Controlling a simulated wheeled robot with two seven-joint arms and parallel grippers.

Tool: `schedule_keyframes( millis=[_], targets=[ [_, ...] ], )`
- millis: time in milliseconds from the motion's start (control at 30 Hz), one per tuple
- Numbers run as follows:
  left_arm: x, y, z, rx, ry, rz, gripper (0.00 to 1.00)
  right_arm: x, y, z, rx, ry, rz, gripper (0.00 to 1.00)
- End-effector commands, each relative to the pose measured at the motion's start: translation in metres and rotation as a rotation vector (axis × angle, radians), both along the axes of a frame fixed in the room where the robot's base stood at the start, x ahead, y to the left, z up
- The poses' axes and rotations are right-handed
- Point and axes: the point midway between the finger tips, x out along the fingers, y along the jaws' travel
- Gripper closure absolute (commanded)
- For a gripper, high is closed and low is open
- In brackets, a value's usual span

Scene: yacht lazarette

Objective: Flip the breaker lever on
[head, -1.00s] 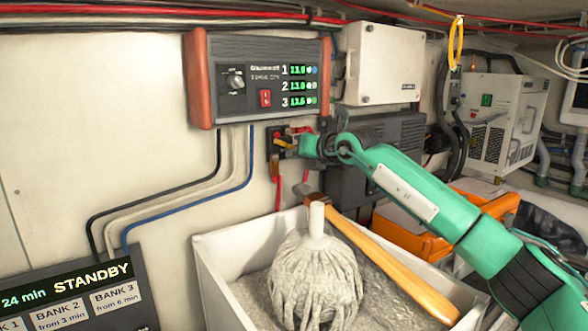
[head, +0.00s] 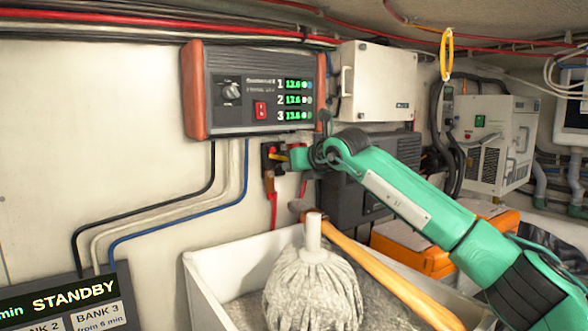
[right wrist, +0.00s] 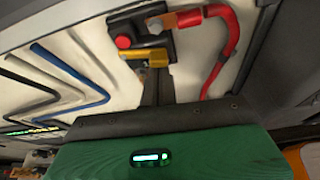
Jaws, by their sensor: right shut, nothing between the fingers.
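The breaker (head: 270,170) is a small black block on the wall below the control panel, with a red cable hanging from it. Its yellow lever (head: 279,157) is partly hidden by my right gripper. In the right wrist view the breaker (right wrist: 152,24) shows a red round knob, and the yellow lever (right wrist: 146,58) lies along its near edge. My right gripper (head: 291,157) is shut and empty, its tips close at the lever. I cannot tell whether they touch. The dark fingers (right wrist: 158,84) point at the lever in the right wrist view. My left gripper is out of view.
A control panel (head: 228,93) with green readouts sits above the breaker. A white box (head: 372,85) and a dark unit (head: 352,200) stand to the right. Below is a white bin (head: 205,270) with a mop (head: 312,285) and a wooden-handled tool (head: 395,280).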

Motion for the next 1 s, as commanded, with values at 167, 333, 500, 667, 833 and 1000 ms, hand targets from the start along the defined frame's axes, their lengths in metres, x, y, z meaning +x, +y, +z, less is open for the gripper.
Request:
schedule_keyframes(
  millis=[167,333,500,667,833,1000],
  targets=[
    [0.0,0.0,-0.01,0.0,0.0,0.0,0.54,-0.004,0.005,-0.005,0.0,0.0,0.001,1.0],
    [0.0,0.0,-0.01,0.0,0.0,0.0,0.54,-0.004,0.006,-0.003,0.001,0.001,0.001,1.0],
    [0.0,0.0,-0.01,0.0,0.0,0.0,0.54,-0.004,0.006,-0.003,0.001,0.001,0.001,1.0],
    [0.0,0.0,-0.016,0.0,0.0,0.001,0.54,-0.012,0.0,-0.002,0.002,-0.001,0.0,1.0],
    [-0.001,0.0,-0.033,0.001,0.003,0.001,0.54,-0.036,-0.018,0.006,0.001,-0.004,0.0,1.0],
    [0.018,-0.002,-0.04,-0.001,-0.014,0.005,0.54,-0.067,-0.04,0.02,0.001,-0.004,0.0,1.0]
  ],
)
